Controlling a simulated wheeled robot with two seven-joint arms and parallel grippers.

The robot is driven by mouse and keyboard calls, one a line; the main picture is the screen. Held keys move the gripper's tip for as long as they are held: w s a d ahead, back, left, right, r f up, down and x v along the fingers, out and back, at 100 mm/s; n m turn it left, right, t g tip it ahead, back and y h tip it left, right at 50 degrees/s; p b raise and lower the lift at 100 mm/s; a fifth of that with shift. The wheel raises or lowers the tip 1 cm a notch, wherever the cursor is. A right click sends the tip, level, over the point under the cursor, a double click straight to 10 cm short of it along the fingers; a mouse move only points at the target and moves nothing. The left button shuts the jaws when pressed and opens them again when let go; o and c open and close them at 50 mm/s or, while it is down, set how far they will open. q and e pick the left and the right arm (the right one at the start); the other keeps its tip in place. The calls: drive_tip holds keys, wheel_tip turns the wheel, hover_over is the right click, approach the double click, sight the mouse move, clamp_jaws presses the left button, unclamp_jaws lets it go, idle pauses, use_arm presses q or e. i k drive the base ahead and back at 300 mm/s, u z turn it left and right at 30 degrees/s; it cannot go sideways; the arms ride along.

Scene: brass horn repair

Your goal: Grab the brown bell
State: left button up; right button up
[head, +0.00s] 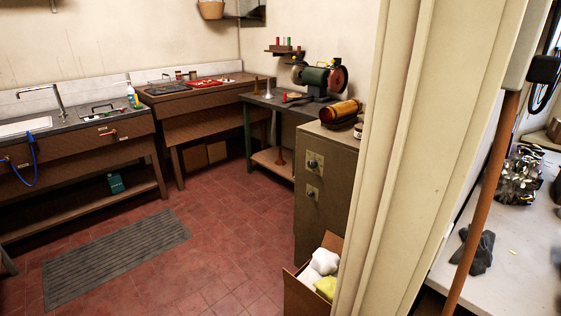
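A small brown bell-like cone (256,86) stands upright with its narrow end up at the left end of the grinder bench in the head view. A pale, silvery cone (268,90) of similar shape stands just right of it. Another brown flared piece (281,157) stands upright on the low shelf under that bench. They are small and far off, so I cannot tell for sure which is the brown bell. Neither of my grippers is in view.
A door-frame-like post (415,150) blocks the near right. A cabinet (326,190) and an open box (305,293) with cloths stand beside it. A bench grinder (318,77) sits on the bench (290,108). Red tile floor (225,225) and a grey mat (115,258) lie clear.

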sight(279, 161)
drive_tip(key=u, duration=0.85)
drive_tip(key=i, duration=4.2)
drive_tip(key=z, duration=2)
drive_tip(key=i, duration=2.3)
drive_tip(key=z, duration=0.4)
